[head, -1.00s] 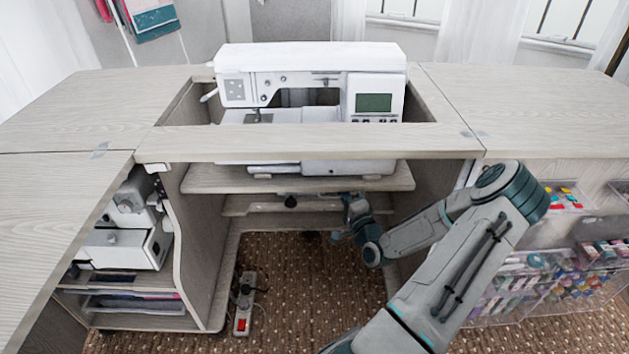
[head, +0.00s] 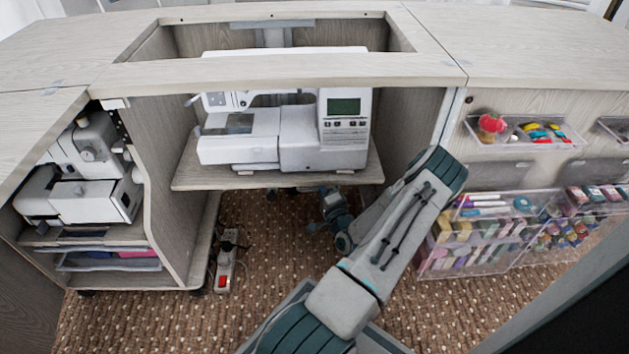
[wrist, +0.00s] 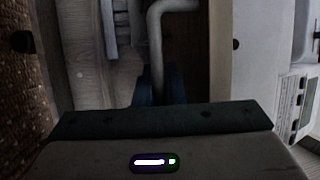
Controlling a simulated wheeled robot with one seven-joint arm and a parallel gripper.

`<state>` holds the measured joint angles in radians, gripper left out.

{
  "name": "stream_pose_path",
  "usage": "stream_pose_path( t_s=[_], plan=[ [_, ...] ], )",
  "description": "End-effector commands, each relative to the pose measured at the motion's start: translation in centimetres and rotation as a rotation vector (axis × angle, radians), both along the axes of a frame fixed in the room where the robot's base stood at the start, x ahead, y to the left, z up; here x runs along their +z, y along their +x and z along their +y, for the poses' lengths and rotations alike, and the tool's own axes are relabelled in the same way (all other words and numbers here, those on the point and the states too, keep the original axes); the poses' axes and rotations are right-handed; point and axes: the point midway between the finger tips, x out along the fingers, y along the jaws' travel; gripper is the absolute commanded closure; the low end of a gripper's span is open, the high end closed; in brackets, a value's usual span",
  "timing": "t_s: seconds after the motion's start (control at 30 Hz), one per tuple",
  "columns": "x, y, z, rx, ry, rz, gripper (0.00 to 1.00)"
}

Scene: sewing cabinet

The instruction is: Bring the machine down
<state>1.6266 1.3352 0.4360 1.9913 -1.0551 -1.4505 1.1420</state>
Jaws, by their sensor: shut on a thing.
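The white sewing machine (head: 300,135) stands upright on a wooden lift shelf (head: 280,180) inside the cabinet, seen in the head view. Most of it shows below the front rail of the cabinet top, and the rail hides part of its upper body. My gripper (wrist: 157,88) is under the shelf, its tip partly hidden from the head view. In the wrist view its blue fingers are shut around the end of a grey bent lever (wrist: 155,40). The lever's far end is dark and hard to make out.
The cabinet top opening (head: 270,38) is framed by a front rail (head: 280,72). A serger (head: 95,165) stands in the left compartment. A power strip (head: 226,265) lies on the carpet. Clear bins of thread (head: 480,240) hang on the right, beside my arm.

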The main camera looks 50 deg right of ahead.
Motion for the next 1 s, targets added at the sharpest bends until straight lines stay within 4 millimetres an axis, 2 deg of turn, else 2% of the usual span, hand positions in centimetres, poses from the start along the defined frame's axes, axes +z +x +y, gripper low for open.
stream_pose_path(
  t_s=[0.37, 0.4, 0.43, 0.87, 1.0],
  plan=[
    [-0.4, 0.0, 0.2, 0.004, 0.005, 0.005, 1.00],
    [-0.4, 0.0, 0.2, 0.004, 0.005, 0.005, 0.85],
    [-0.4, 0.0, 0.2, 0.004, 0.005, 0.005, 0.81],
    [-0.3, -0.2, -0.1, -0.004, 0.001, 0.002, 0.81],
    [-0.4, -1.1, 0.3, -0.004, 0.003, 0.005, 0.81]
  ],
)
